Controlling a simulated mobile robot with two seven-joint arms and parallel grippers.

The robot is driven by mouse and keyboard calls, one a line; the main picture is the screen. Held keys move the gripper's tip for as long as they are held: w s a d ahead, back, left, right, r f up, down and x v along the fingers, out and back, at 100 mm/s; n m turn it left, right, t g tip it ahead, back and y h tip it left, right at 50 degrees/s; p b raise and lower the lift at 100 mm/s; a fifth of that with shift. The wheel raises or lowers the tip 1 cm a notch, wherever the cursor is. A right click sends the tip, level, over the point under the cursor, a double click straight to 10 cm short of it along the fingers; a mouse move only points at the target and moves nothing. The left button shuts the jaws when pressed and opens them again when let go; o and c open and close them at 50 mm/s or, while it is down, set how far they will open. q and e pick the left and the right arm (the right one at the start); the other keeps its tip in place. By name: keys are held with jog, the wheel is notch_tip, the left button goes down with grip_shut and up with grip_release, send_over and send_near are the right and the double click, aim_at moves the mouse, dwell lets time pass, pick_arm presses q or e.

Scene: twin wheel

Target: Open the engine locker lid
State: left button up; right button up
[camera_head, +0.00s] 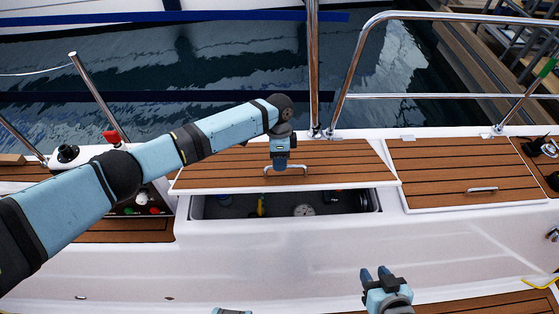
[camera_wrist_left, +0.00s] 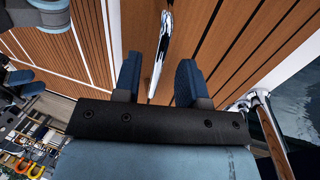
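The teak-planked engine locker lid (camera_head: 225,168) is partly raised, and a dark gap shows under its front edge. Inside the locker opening (camera_head: 235,206) I see a round white gauge (camera_head: 304,210) and a yellow item (camera_head: 261,206); the rear of the inside is hidden by the lid. My left gripper (camera_head: 280,166) is at the lid's metal handle (camera_head: 300,168). In the left wrist view the handle (camera_wrist_left: 162,45) lies between the fingers (camera_wrist_left: 157,80), which stand apart with gaps on both sides. My right gripper (camera_head: 376,273) is open and empty in front of the locker wall.
A second closed teak lid (camera_head: 440,165) with its own handle is to the right. A steel post (camera_head: 313,70) and curved rail (camera_head: 352,60) rise behind the lid. A panel with knobs (camera_head: 142,202) is left of the opening. Water lies beyond.

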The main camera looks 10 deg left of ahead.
pick_arm(q)
jog(key=shift+s+f, duration=0.1)
jog(key=shift+f, duration=0.3)
pick_arm(e)
jog(key=shift+s, duration=0.1)
pick_arm(q)
jog(key=shift+c, duration=0.5)
grip_shut()
jog(key=shift+r, duration=0.15)
pick_arm(e)
jog(key=shift+r, duration=0.1)
